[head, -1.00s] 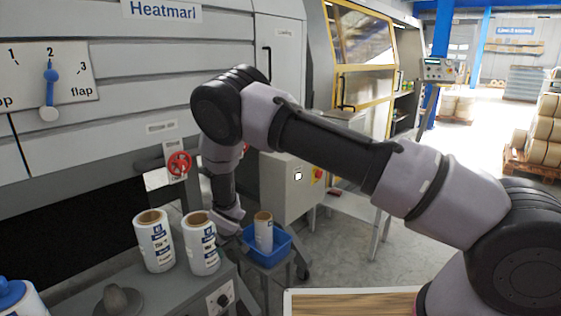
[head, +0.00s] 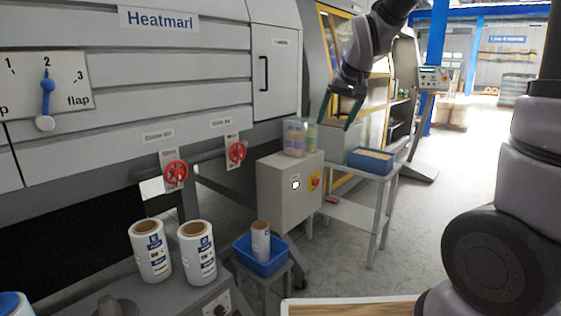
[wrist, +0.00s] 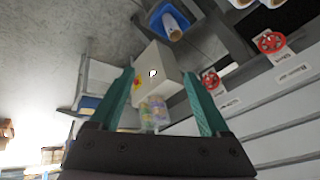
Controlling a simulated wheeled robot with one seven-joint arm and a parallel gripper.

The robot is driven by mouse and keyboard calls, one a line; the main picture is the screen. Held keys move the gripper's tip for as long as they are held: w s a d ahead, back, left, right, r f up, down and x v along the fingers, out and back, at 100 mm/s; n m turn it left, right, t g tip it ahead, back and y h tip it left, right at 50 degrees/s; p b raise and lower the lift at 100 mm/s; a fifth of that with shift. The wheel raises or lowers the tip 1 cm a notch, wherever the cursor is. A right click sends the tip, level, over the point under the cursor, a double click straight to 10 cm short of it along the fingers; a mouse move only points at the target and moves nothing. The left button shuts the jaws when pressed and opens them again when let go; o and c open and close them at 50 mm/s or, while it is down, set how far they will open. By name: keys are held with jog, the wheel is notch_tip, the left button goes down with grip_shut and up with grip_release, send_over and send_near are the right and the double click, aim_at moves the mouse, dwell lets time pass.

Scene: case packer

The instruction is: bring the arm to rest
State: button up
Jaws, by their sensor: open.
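My gripper (head: 340,108) hangs in the air at the upper middle of the head view, fingers pointing down. Its two green fingers are apart with nothing between them. In the wrist view my gripper (wrist: 163,88) also shows open and empty, above the grey control box (wrist: 158,75) and clear containers. My arm is raised and folded up at the right of the head view.
Clear containers (head: 295,137) stand on the grey control box (head: 290,188). A side table (head: 370,183) carries a blue bin (head: 370,160). A blue tray (head: 262,262) holds one roll. Two white rolls (head: 150,251) stand on the front machine. Red valve wheels (head: 176,173) line the big machine.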

jog(key=s+d+r+m, duration=0.1)
jog(key=s+d+r, duration=0.1)
jog(key=s, duration=0.4)
jog(key=s+d+r+m+t, duration=0.1)
jog(key=s+d+r, duration=0.1)
jog(key=s+d, duration=0.3)
jog(key=s+d+r+t, duration=0.1)
jog(key=s+d+r, duration=0.2)
jog(key=s, duration=0.6)
jog(key=shift+d+m, duration=0.15)
jog(key=shift+m, duration=0.25)
jog(key=shift+w, duration=0.1)
